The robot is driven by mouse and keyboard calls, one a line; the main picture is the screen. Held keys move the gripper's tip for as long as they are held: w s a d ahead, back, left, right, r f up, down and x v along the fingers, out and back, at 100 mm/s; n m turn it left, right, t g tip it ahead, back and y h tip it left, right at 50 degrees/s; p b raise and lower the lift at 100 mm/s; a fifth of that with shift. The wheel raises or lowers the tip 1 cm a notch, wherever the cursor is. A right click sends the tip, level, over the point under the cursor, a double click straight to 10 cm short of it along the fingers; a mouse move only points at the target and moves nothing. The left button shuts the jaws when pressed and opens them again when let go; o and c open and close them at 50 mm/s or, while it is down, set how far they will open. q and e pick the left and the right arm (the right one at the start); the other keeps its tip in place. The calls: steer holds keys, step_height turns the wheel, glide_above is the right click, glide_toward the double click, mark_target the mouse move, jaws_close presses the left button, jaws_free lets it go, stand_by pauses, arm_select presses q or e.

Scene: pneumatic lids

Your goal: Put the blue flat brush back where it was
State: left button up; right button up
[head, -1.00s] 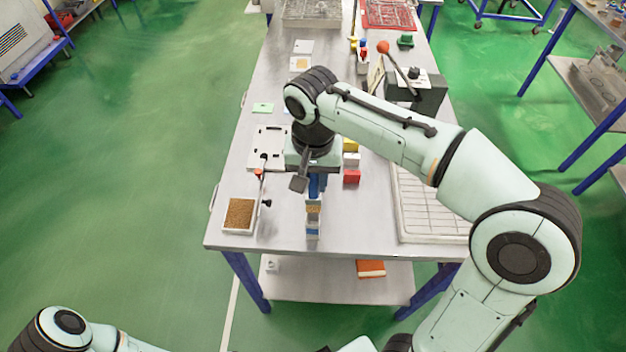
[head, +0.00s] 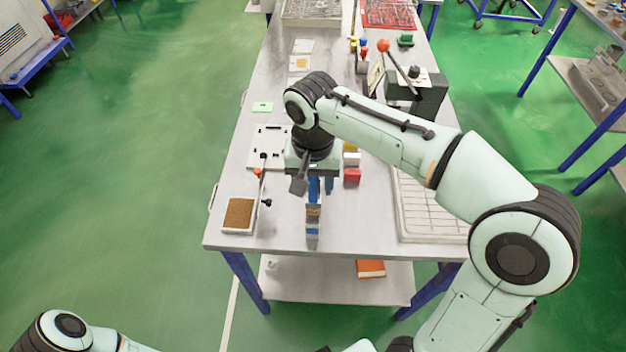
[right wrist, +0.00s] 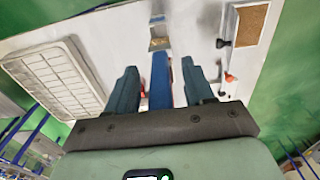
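The blue flat brush (right wrist: 160,80) shows in the right wrist view as a blue bar between the two fingers of my right gripper (right wrist: 160,88). A gap shows on each side of it, so the gripper is open around it. In the head view the gripper (head: 318,186) points down over the table's near part, with the brush's blue part (head: 313,188) beneath it. A narrow grey, tan and blue piece (head: 312,232) lies in line with the brush towards the near edge; I cannot tell where brush and support divide. My left gripper is out of view.
A brown-topped pad (head: 239,214) and a lever with an orange knob stand at left on the table (head: 280,236). A red block (head: 352,175) stands close right of the gripper. A white grid tray (head: 425,215) lies at right. A dark press (head: 425,100) stands behind.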

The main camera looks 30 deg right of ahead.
steer(key=shift+r, duration=0.4)
step_height(320, 180, up, 12)
steer(key=p, duration=0.3)
steer(key=shift+r, duration=0.25)
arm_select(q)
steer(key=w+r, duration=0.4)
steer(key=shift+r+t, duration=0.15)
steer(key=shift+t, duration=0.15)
arm_select(e)
steer(key=shift+s, duration=0.1)
steer(key=shift+f, duration=0.1)
